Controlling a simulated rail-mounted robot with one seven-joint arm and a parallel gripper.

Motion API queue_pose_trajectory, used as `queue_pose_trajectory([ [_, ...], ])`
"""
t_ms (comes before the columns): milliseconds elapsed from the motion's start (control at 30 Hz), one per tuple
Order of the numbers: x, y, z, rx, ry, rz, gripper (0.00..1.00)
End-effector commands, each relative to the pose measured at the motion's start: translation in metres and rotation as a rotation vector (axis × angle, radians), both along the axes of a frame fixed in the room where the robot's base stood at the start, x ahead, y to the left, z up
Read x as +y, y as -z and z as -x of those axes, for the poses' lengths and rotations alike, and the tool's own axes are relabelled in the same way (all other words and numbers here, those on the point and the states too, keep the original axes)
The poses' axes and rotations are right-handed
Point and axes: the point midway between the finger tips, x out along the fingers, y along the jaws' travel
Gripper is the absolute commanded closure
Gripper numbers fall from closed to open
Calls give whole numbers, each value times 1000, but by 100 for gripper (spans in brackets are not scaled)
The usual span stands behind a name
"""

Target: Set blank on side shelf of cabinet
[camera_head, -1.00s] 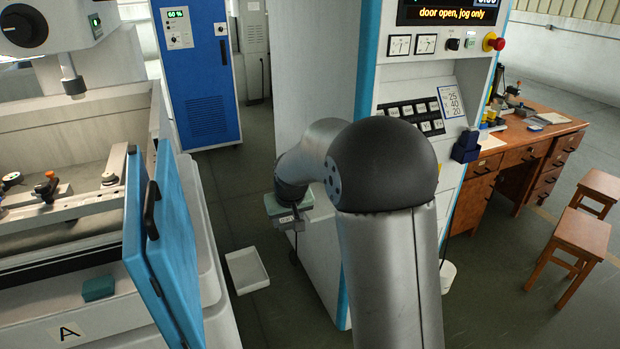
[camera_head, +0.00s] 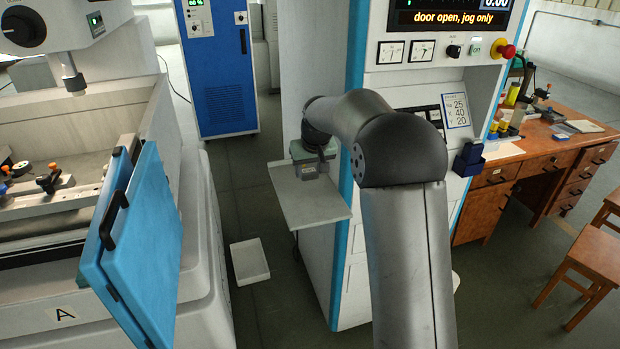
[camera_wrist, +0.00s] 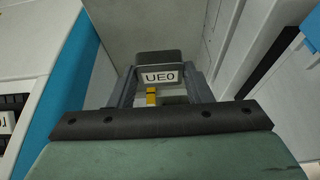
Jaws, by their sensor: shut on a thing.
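The blank is a dark grey block with a white label. It shows small in the head view (camera_head: 306,171) and larger in the wrist view (camera_wrist: 158,58), where the label reads roughly "UE0". My gripper (camera_wrist: 160,84) is shut on it, one finger on each side. The side shelf (camera_head: 312,207) is a flat grey plate sticking out from the side of the cabinet (camera_head: 410,70). The blank is at the far end of the shelf in the head view. I cannot tell whether it touches the shelf. The shelf's front part is bare.
A blue hinged door (camera_head: 150,235) stands open on the machine at left. A white tray (camera_head: 250,261) lies on the floor below the shelf. A blue cabinet (camera_head: 217,75) stands behind. A wooden desk (camera_head: 530,155) and stools are at right.

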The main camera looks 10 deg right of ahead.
Motion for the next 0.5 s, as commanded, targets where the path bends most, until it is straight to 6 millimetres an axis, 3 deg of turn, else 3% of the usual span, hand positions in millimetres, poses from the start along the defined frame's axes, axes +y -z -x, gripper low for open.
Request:
queue_pose_trajectory([
  [100,-3,9,-31,1,0,1,87],
  [200,-5,31,-47,3,0,1,87],
  [500,-7,64,-75,-3,-1,1,87],
])
